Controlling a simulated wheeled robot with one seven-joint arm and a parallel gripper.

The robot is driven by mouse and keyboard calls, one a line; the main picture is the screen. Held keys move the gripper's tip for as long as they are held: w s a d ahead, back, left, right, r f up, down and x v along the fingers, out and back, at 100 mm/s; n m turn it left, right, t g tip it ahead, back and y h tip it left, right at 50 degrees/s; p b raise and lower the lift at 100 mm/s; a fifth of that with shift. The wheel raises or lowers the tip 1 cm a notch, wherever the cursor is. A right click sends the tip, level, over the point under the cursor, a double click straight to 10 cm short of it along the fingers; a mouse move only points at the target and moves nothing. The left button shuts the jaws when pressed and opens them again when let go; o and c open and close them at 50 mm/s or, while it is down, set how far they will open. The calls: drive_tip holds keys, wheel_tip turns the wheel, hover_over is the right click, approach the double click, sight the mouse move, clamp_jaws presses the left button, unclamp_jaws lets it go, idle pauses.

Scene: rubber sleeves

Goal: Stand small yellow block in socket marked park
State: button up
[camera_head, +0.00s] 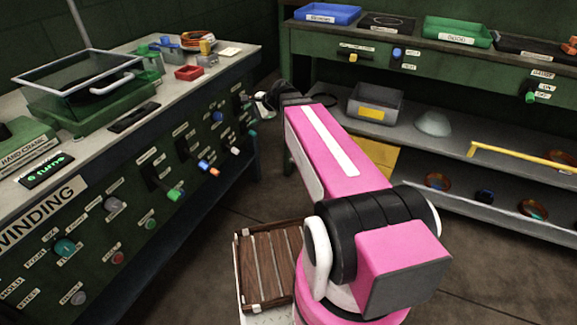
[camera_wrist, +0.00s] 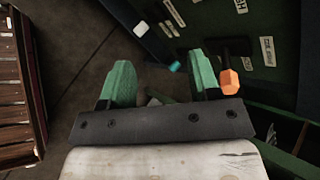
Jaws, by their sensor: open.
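My gripper (camera_wrist: 163,80) is open and empty in the wrist view, its two green fingertips apart. In the head view my gripper (camera_head: 266,103) is at the far end of my pink arm, beside the right end of the left bench. A small yellow piece (camera_head: 353,58) shows on the front of the back bench beside a label; I cannot tell if it is a block or a knob. An orange-yellow piece (camera_head: 206,43) is among the items on the left bench top. No socket marked park can be read in either view.
The left bench (camera_head: 210,77) has a front panel with several protruding knobs and levers. The back bench (camera_head: 330,43) carries trays, with a grey bin (camera_head: 372,105) on its shelf. An orange knob (camera_wrist: 229,82) is right of my fingers. A slatted wooden crate (camera_head: 268,268) is on the left.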

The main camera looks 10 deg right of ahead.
drive_tip(key=s+d+f+n+g+h, duration=0.2)
drive_tip(key=s+d+f+n+h, duration=0.2)
drive_tip(key=s+d+f+n, duration=0.1)
drive_tip(key=s+d+f+n+g+h, duration=0.3)
drive_tip(key=s+f+n, duration=0.4)
drive_tip(key=s+f, duration=0.3)
drive_tip(key=s+d+h, duration=0.1)
drive_tip(key=d, duration=0.1)
drive_tip(key=shift+d+n, duration=0.35)
drive_tip(key=shift+n, duration=0.05)
